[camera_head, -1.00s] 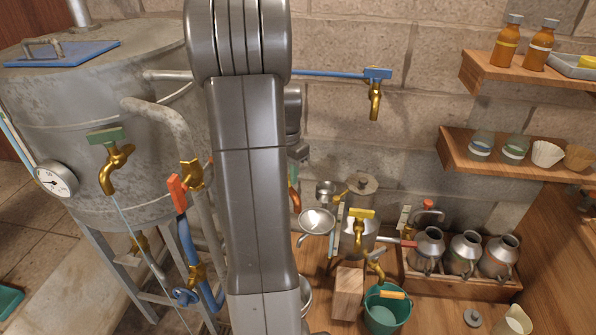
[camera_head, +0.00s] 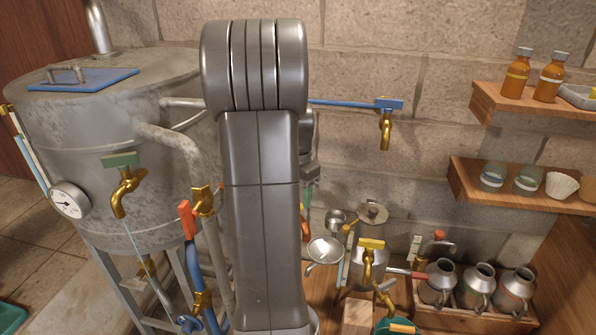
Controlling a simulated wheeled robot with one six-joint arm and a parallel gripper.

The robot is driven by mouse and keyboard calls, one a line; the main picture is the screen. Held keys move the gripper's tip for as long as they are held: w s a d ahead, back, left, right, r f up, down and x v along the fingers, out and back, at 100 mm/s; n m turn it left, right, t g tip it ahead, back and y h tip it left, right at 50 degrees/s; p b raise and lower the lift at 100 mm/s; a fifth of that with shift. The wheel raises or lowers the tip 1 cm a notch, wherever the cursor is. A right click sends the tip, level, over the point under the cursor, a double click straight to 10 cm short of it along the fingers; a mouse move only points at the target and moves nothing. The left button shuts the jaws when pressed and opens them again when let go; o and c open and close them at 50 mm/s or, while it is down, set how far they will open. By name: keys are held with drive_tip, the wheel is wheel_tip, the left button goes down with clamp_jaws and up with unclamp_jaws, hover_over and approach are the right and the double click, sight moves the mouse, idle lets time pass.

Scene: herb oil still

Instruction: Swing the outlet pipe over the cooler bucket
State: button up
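A green bucket (camera_head: 384,326) with an orange grip on its handle stands at the bottom edge, mostly cut off; it is probably the cooler bucket. Just above it a short brass spout (camera_head: 386,297) projects near a small steel vessel with a yellow-handled tap (camera_head: 369,250). This spout may be the outlet pipe, but I cannot tell for sure. The spout's end shows close to the bucket's rim; whether it is over the opening is unclear. My grey arm fills the middle of the view. My gripper's fingers are not visible; the arm hides that area.
The large still (camera_head: 100,190) with pipes and taps stands left. A blue-handled wall tap (camera_head: 387,125) is at upper centre. A wooden block (camera_head: 358,316) stands left of the bucket. Several metal jugs (camera_head: 478,284) sit in a wooden crate at right, below two shelves (camera_head: 530,190).

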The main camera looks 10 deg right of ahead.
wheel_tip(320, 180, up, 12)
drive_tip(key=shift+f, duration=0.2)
